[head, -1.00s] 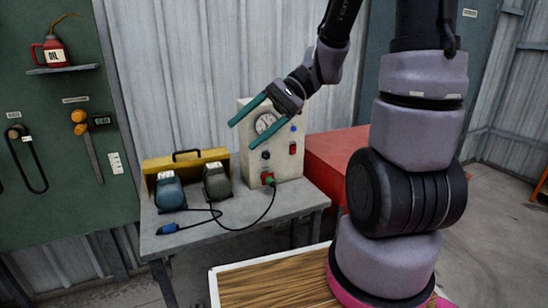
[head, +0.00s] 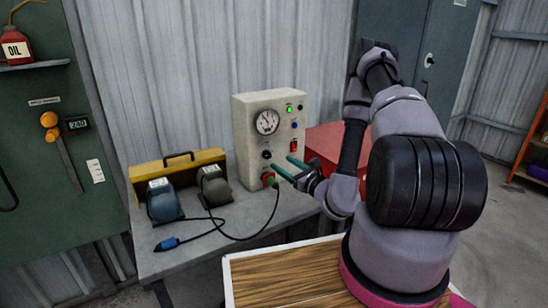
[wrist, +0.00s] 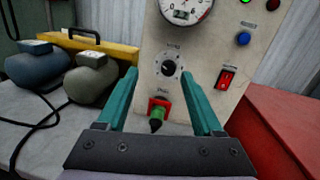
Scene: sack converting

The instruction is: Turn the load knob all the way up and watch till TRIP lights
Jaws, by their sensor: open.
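The cream test box (head: 245,140) stands on the grey bench with a round dial gauge (head: 267,122) on its face. The black load knob (wrist: 170,68) sits below the gauge; it also shows in the head view (head: 267,154). My gripper (wrist: 160,74) is open, its teal fingers pointing at the panel on either side of the knob, apart from it as far as I see. In the head view my gripper (head: 280,162) is just in front of the box. A green lamp (head: 290,108) is lit; a dark red lamp (wrist: 273,4) beside it looks unlit. The lamp labels are unreadable.
A green plug (wrist: 157,114) sits in a red socket below the knob, its black cable crossing the bench (head: 190,260). A red rocker switch (wrist: 227,78) and blue button (wrist: 243,39) are right of the knob. A red cabinet (head: 325,140) stands right.

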